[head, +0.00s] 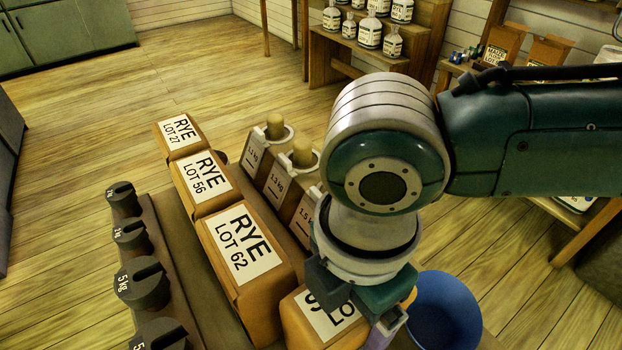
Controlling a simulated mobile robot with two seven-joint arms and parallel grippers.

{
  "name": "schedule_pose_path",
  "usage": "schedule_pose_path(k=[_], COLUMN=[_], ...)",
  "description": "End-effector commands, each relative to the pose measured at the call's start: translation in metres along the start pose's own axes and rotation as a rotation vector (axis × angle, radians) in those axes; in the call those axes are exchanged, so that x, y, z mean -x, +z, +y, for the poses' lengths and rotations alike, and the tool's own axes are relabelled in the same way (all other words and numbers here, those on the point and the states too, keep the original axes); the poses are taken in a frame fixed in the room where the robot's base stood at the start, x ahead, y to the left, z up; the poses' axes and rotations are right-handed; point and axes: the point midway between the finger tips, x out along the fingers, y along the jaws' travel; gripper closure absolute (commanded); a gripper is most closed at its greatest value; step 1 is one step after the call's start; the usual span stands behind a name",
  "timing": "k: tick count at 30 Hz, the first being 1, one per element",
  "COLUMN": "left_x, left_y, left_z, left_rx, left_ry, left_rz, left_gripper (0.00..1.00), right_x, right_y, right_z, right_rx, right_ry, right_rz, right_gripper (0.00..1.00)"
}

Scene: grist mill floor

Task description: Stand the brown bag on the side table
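Three orange-brown bags stand in a row on a brown bench: RYE LOT 27 (180,136), RYE LOT 56 (202,182) and RYE LOT 62 (243,255). A fourth orange-brown bag (302,325) is at the bottom edge, its label partly hidden by my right gripper (362,300). That gripper points down over this bag's right side; its fingertips are hidden, so I cannot tell whether it touches or grips the bag. Two more brown bags, one (504,42) and another (548,52), stand on a wooden surface at the far right. I cannot tell which surface is the side table. My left gripper is out of view.
Dark slotted weights (140,284) line the bench's left side. A blue bowl (446,312) is right of my gripper. Shelves with white jars (370,32) stand at the back. The floor at left is clear.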

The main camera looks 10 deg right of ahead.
Motion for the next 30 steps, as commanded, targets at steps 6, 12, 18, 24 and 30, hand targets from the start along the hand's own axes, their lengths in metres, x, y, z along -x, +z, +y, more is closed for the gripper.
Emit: schedule_pose_path(k=[6,12,18,24,30], left_x=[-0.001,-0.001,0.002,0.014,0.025], left_y=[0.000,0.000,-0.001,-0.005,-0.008], left_z=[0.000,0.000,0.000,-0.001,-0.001], left_rx=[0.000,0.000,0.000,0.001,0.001], left_ry=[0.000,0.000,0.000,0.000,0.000], left_rz=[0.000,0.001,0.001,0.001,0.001], left_gripper=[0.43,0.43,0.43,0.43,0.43], right_x=[-0.003,-0.002,0.005,0.043,0.088], right_y=[0.000,0.000,0.000,0.000,0.000], right_z=[0.000,0.000,0.001,0.001,0.001], right_rx=[-0.001,0.000,0.001,0.000,0.000], right_ry=[0.000,0.000,0.002,0.004,0.004], right_rz=[0.000,0.000,0.001,0.002,0.001], right_gripper=[0.08,0.00,0.00,0.00,0.00])
